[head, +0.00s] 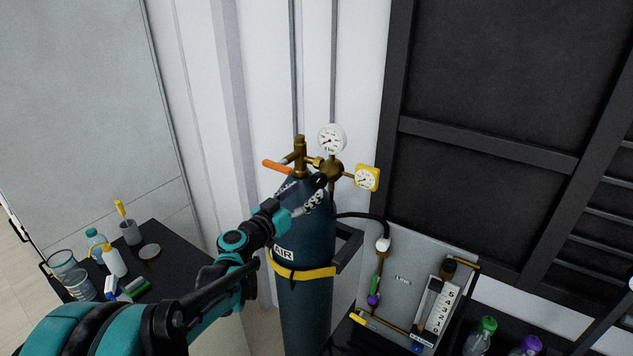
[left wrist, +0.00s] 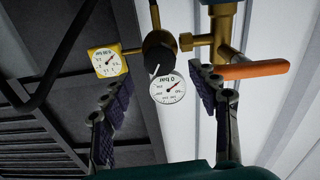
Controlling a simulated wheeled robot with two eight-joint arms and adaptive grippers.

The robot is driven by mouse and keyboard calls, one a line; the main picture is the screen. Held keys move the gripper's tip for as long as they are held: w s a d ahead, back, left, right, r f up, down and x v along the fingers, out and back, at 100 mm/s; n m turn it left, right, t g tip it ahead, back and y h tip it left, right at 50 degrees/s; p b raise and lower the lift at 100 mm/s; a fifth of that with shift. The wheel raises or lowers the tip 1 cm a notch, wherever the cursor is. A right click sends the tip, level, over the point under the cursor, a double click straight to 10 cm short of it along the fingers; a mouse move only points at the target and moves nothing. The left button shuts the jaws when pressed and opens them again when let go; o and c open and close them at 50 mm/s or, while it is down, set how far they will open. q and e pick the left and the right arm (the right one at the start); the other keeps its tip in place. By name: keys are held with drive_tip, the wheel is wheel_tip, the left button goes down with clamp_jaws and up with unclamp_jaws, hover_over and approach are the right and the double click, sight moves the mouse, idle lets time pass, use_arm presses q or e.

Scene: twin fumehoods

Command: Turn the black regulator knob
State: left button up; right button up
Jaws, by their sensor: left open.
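The black regulator knob (head: 320,181) sits at the front of the brass regulator (head: 331,168) on top of the dark blue air cylinder (head: 305,235). It also shows in the left wrist view (left wrist: 158,58), with a pale mark on its face. My left gripper (head: 303,194) is open just in front of and below the knob. In the left wrist view its two padded fingers (left wrist: 160,88) stand wide apart, either side of the white gauge (left wrist: 167,88), with the knob beyond their tips. I see no contact with the knob. My right gripper is not in view.
A yellow gauge (head: 367,178) and an orange valve handle (head: 277,167) flank the knob. A yellow strap (head: 303,273) holds the cylinder. A black bench (head: 165,248) with bottles stands at the left, and a flowmeter panel (head: 400,275) at the right.

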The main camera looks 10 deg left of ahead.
sight(316, 183)
use_arm(q)
drive_tip(key=x, duration=0.6)
drive_tip(key=shift+w, duration=0.25)
drive_tip(key=c, duration=1.2)
